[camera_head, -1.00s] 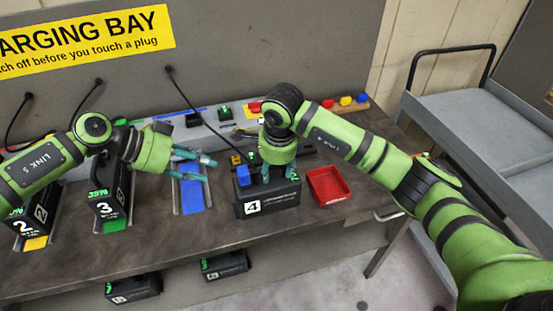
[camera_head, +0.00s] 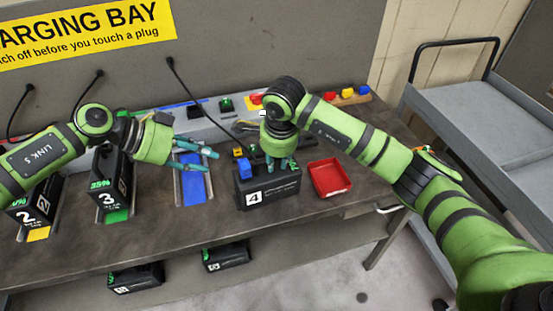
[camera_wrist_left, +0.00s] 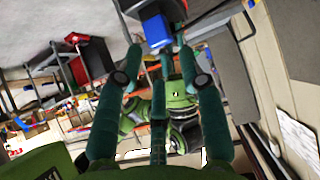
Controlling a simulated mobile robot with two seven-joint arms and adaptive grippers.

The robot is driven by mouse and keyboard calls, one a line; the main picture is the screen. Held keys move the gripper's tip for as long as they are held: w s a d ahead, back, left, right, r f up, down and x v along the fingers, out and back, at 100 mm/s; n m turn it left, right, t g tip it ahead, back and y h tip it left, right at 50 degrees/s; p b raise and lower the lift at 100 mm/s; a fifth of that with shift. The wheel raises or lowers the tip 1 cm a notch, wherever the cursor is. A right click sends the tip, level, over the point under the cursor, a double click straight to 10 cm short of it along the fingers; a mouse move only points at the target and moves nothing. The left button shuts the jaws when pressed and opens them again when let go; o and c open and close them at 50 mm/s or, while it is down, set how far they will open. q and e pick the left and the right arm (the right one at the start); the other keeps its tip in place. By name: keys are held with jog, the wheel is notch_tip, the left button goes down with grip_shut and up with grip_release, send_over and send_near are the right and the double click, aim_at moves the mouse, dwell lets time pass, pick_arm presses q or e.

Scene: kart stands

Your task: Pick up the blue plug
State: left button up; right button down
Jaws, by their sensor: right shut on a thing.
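The blue plug (camera_head: 243,169) stands at the top left of the black battery marked 4 (camera_head: 275,187); a blue block, likely the same plug, shows ahead of the fingers in the left wrist view (camera_wrist_left: 155,28). My left gripper (camera_head: 212,160) is open and empty, pointing right, a short way left of the plug and above the blue strip. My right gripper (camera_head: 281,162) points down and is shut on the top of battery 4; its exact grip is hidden. The blue strip (camera_head: 194,187) lies bare on the bench left of battery 4.
A red tray (camera_head: 329,178) sits right of battery 4. Batteries 3 (camera_head: 111,185) and 2 (camera_head: 36,202) stand at the left. A black cable (camera_head: 200,95) runs from the wall toward battery 4. A grey cart (camera_head: 480,120) stands at the right.

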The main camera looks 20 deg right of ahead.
pick_arm(q)
jog(key=shift+o, duration=0.4)
jog(key=o, duration=0.4)
jog(key=shift+c, duration=0.2)
jog(key=t+h, duration=0.1)
jog(key=h, duration=0.2)
send_near(239, 168)
jog(key=shift+n+t, duration=0.4)
jog(key=x, duration=0.8)
jog(key=shift+s+d+f, duration=0.15)
jog(key=shift+s+d, duration=0.15)
